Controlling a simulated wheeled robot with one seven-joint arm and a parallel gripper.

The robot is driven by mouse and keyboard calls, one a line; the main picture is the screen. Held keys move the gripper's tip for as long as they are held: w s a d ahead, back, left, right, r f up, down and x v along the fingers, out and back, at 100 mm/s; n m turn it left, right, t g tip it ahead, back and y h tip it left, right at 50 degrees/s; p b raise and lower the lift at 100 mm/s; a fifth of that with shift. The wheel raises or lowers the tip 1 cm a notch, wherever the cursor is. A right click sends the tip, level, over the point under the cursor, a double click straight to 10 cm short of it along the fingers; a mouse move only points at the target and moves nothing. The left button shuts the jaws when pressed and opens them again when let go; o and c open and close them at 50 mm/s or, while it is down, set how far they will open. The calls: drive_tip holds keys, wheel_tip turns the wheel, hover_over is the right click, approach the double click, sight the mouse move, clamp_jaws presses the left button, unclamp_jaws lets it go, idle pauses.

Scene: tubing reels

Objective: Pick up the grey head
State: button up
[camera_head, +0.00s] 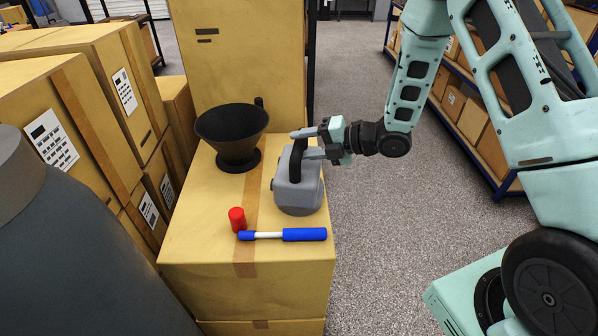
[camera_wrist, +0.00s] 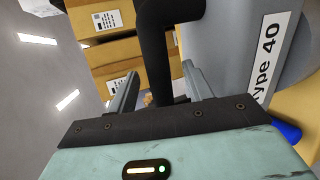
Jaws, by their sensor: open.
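The grey head (camera_head: 299,195) is a grey, jug-like body with a black handle (camera_head: 295,168), standing upright on the front cardboard box. In the wrist view the grey head (camera_wrist: 228,45) fills the right side, with a label reading "ype 40", partly cut off. My gripper (camera_head: 303,143) reaches in from the right at the top of the handle. In the wrist view my open gripper (camera_wrist: 160,72) has one finger on each side of the black handle (camera_wrist: 158,45). I cannot tell whether either finger touches it.
A black funnel-shaped cup (camera_head: 236,135) stands behind and left of the head. A red cylinder (camera_head: 237,219) and a blue-and-white stick (camera_head: 285,235) are in front of it on the box top (camera_head: 200,235). Stacked boxes (camera_head: 95,90) crowd the left. Open floor (camera_head: 385,230) lies right.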

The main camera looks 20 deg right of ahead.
drive_tip(key=shift+x, duration=0.85)
clamp_jaws()
drive_tip(key=shift+d, duration=0.1)
idle(0.6)
drive_tip(key=shift+r, duration=0.1)
